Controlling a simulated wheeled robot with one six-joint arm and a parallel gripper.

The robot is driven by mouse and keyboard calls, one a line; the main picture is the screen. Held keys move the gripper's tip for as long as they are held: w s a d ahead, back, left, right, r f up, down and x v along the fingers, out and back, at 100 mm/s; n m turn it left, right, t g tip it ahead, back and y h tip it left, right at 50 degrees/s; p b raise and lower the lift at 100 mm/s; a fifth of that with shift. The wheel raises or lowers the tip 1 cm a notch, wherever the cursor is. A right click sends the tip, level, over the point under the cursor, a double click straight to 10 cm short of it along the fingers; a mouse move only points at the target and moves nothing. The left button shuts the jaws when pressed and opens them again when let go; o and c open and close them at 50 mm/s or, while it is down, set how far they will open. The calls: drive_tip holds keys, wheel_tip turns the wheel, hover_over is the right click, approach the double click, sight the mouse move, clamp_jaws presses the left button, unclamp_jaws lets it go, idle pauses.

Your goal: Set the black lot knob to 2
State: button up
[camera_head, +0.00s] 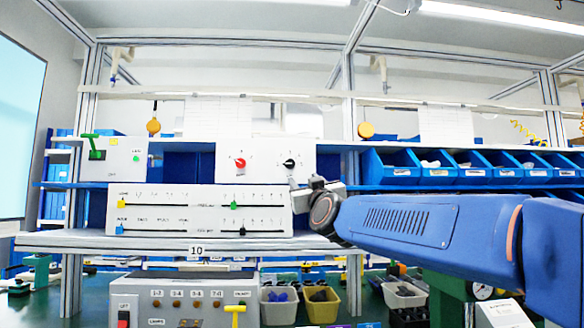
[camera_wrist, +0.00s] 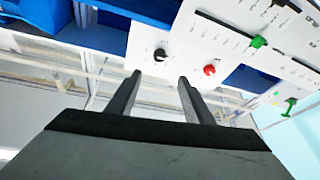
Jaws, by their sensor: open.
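The black knob (camera_head: 289,163) is on the right half of a white upright panel, with small marks around it. A red knob (camera_head: 240,163) is on the same panel to its left. In the wrist view the scene is turned over; the black knob (camera_wrist: 160,54) lies just beyond and between my fingertips, and the red knob (camera_wrist: 209,70) lies to the right. My gripper (camera_wrist: 160,80) is open and empty, its two fingers apart and not visibly touching the black knob. The knob's markings are too small to read.
A white slider panel (camera_head: 165,209) with green, yellow, blue and black handles is below. Blue bins (camera_head: 390,168) line the shelf at right. A white box (camera_head: 118,160) with a green lever is at left. A grey control box (camera_head: 185,297) is below.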

sight(290, 164)
drive_tip(key=x, duration=1.7)
drive_tip(key=shift+w+r, duration=0.2)
drive_tip(key=shift+w, duration=0.05)
drive_tip(key=c, duration=1)
